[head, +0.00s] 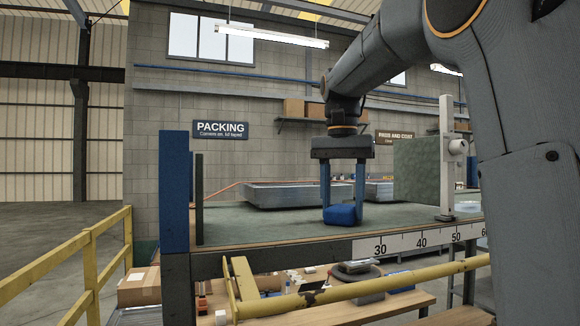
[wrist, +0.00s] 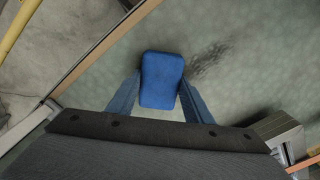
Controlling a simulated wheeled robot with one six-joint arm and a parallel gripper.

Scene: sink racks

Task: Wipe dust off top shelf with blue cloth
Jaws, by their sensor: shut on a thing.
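The blue cloth (head: 342,215) is a folded, rounded pad low over the green top shelf (head: 285,226), near its front edge. My gripper (head: 342,208) points down and is shut on the cloth, one finger on each side. In the wrist view the cloth (wrist: 161,80) sits between the two blue fingers. I cannot tell whether it touches the shelf. A dark speckled patch of dust (wrist: 208,65) lies on the shelf just right of the cloth in the wrist view. The dust is not clear in the head view.
A metal tray (head: 290,194) stands at the back of the shelf. A blue post (head: 175,192) bounds the left end. A white upright stand (head: 446,165) and a green block (head: 418,170) are at the right. A yellow rail (head: 360,289) runs in front, below shelf height.

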